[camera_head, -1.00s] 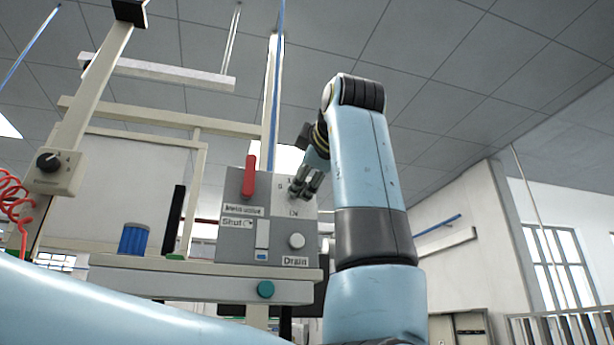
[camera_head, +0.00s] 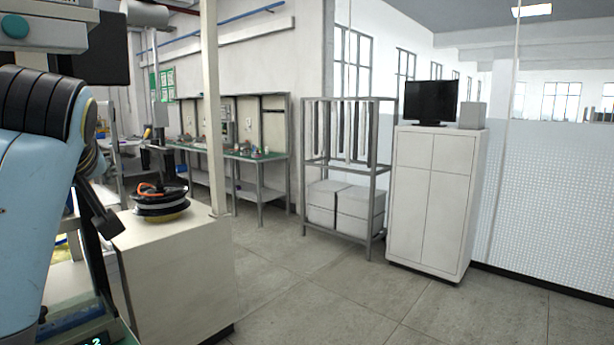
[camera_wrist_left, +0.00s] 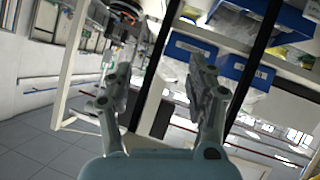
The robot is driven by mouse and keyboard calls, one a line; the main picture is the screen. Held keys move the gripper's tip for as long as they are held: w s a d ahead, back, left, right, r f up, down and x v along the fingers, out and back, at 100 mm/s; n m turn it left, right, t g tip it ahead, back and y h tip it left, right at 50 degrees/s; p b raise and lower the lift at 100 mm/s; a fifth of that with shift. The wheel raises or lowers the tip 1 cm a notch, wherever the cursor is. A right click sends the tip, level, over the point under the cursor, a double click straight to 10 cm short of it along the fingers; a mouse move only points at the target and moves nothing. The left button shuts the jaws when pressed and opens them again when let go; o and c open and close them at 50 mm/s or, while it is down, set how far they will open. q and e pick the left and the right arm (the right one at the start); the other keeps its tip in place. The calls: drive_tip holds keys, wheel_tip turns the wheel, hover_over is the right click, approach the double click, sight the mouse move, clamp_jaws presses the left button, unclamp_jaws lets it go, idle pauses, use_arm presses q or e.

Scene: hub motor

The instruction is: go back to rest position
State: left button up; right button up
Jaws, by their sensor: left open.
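My left gripper (camera_wrist_left: 158,85) shows in the left wrist view with its two fingers spread apart and nothing between them. A pale blue arm of mine with a black ribbed joint stands at the left edge of the head view. Its dark wrist part angles down beside the white cabinet. No fingertips can be made out there, so my right gripper is not visible. A black round hub-like part (camera_head: 161,201) with an orange cable and a yellow base sits on the white cabinet (camera_head: 180,280).
A workbench (camera_head: 262,158) stands behind. A metal rack (camera_head: 346,170) with white boxes and a tall white cupboard (camera_head: 432,200) with a monitor (camera_head: 432,101) stand right. The floor between is clear. Blue bins (camera_wrist_left: 190,50) and a dark post are close beyond the left gripper.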

use_arm(q)
drive_tip(key=s+d+f+m+g+h, duration=0.25)
drive_tip(key=s+f+m, duration=0.35)
drive_tip(key=s+f, duration=0.9)
drive_tip(key=s+d+f+m+g+h, duration=0.1)
drive_tip(key=s+f+m+g+h, duration=0.15)
drive_tip(key=s+f, duration=0.45)
drive_tip(key=s+d+f+m+g+h, duration=0.1)
drive_tip(key=s+d+f+m+g, duration=0.15)
drive_tip(key=s+f, duration=0.45)
drive_tip(key=s+a+f+b, duration=0.15)
drive_tip(key=f+b, duration=0.25)
drive_tip(key=f, duration=1.1)
drive_tip(key=s+a+f+b, duration=0.15)
drive_tip(key=f+b, duration=0.35)
drive_tip(key=f, duration=1)
drive_tip(key=s+f+g+b, duration=0.1)
drive_tip(key=s+f+b, duration=0.2)
drive_tip(key=s+f, duration=0.6)
drive_tip(key=s+a+f+b, duration=0.1)
drive_tip(key=s+f+b, duration=0.3)
drive_tip(key=s+f, duration=0.6)
wheel_tip(320, 180, down, 6)
drive_tip(key=shift+f+g, duration=0.15)
drive_tip(key=shift+g, duration=0.2)
drive_tip(key=shift+a, duration=0.1)
